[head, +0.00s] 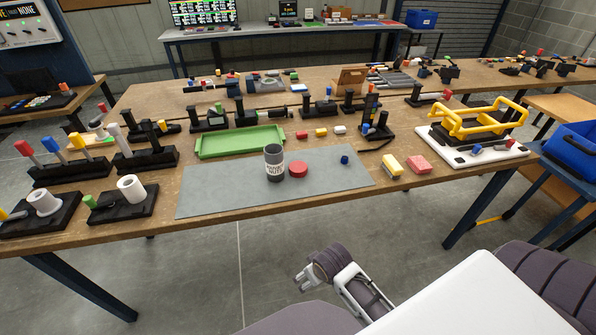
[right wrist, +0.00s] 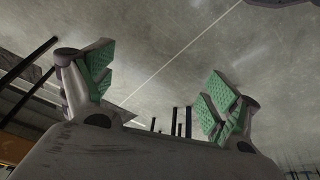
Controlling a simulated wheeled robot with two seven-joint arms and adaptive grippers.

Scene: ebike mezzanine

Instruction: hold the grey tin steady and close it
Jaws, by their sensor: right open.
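The grey tin (head: 274,163) stands upright on the grey mat (head: 225,187) on the long wooden table. It has a pale printed label and its dark top shows no lid. A round red lid (head: 298,169) lies on the mat close to the tin's right side.
A small blue piece (head: 345,160) lies on the mat's right part. A green tray (head: 240,142) sits behind it. Yellow (head: 392,166) and red (head: 419,164) blocks lie to the right. Black holders stand left and behind. The mat's left part is clear.

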